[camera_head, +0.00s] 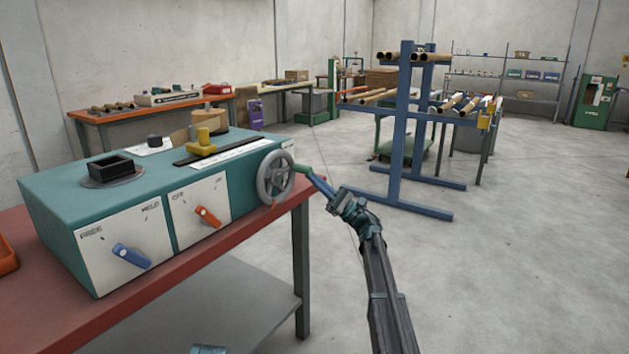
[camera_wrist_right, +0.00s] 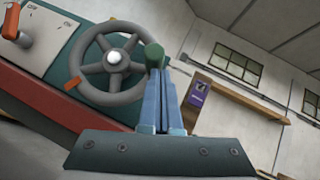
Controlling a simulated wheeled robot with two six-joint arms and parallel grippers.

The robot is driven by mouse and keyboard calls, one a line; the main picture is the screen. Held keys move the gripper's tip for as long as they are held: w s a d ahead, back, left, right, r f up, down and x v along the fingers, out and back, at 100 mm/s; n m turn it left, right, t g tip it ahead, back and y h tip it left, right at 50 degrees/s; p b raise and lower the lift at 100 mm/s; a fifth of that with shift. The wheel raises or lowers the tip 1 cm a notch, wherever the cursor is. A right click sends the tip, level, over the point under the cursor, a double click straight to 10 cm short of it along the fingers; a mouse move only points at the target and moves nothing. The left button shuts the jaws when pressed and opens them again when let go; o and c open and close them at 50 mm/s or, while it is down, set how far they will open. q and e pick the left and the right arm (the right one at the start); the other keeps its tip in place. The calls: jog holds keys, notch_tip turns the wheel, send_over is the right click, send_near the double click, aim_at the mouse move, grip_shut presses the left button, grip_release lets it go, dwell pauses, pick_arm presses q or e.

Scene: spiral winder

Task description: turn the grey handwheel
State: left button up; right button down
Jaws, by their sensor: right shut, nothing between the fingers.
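The grey handwheel (camera_head: 275,177) is on the right end of the teal machine (camera_head: 150,190), in the head view. In the right wrist view the handwheel (camera_wrist_right: 112,62) shows its spokes, a pale hub and an orange mark on its rim. A green knob (camera_wrist_right: 154,56) stands at its right side. My right gripper (camera_head: 308,172) is beside the wheel's right side. In the right wrist view its blue fingers (camera_wrist_right: 160,78) are together, with their tips at the green knob; I cannot tell whether they touch it.
The machine stands on a red-topped bench (camera_head: 170,285). Its front has a blue lever (camera_head: 131,256) and an orange lever (camera_head: 208,216). A blue rack (camera_head: 400,130) with tubes stands behind my right arm. The floor at the right is clear.

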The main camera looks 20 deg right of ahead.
jog(key=shift+f, duration=0.1)
jog(key=w+f+b+v, duration=0.1)
jog(key=w+b+v, duration=0.1)
jog(key=b+v, duration=0.8)
notch_tip(320, 180, down, 2)
jog(key=shift+s+d+f, duration=0.1)
jog(key=shift+s+d, duration=0.15)
jog(key=shift+d, duration=0.7)
jog(key=shift+a, duration=0.1)
